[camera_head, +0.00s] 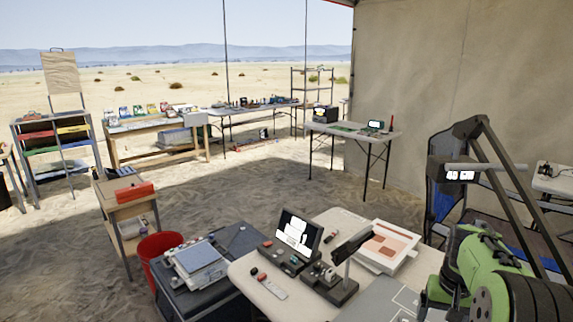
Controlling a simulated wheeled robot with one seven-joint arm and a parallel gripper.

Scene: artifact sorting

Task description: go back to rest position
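A green and black jointed arm part, which looks like mine, fills the lower right corner of the head view. It overlaps the right side of the near white table (245,275). I cannot make out my gripper or its fingertips in this view, so whether it is open or shut does not show.
The near table holds a console with a lit screen (298,232), a black stand (330,285) and a white tray with an orange sheet (385,245). A red bin (160,243), a dark side table (190,300) and a wooden cart (127,200) stand left. Sandy floor beyond is open.

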